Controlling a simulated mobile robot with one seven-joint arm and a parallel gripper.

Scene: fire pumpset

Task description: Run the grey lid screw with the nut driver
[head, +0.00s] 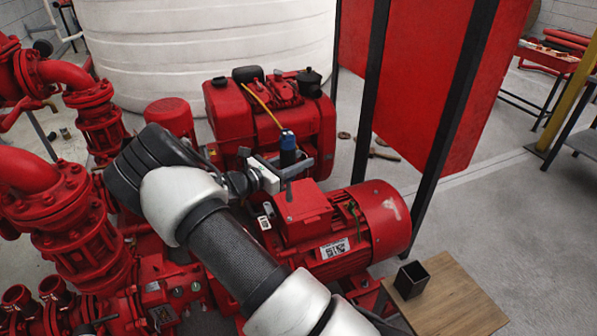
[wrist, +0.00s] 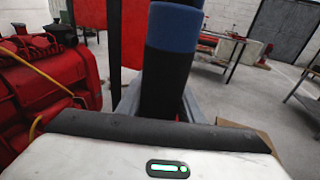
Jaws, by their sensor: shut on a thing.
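My gripper (head: 291,168) is shut on the nut driver (head: 288,148), whose dark handle has a blue band and stands roughly upright. In the wrist view the handle (wrist: 172,32) rises between the grey fingers. A thin grey shaft shows below the gripper, over the lid of the red terminal box (head: 303,208) on the motor. I cannot make out the grey lid screw, nor whether the driver's tip touches anything on the lid.
The red motor (head: 383,220) lies under and right of the gripper. A red engine (head: 250,110) stands behind it. Red valves and pipes (head: 75,200) fill the left. A wooden table (head: 455,300) with an open black box (head: 411,280) stands at lower right. Dark posts rise behind the motor.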

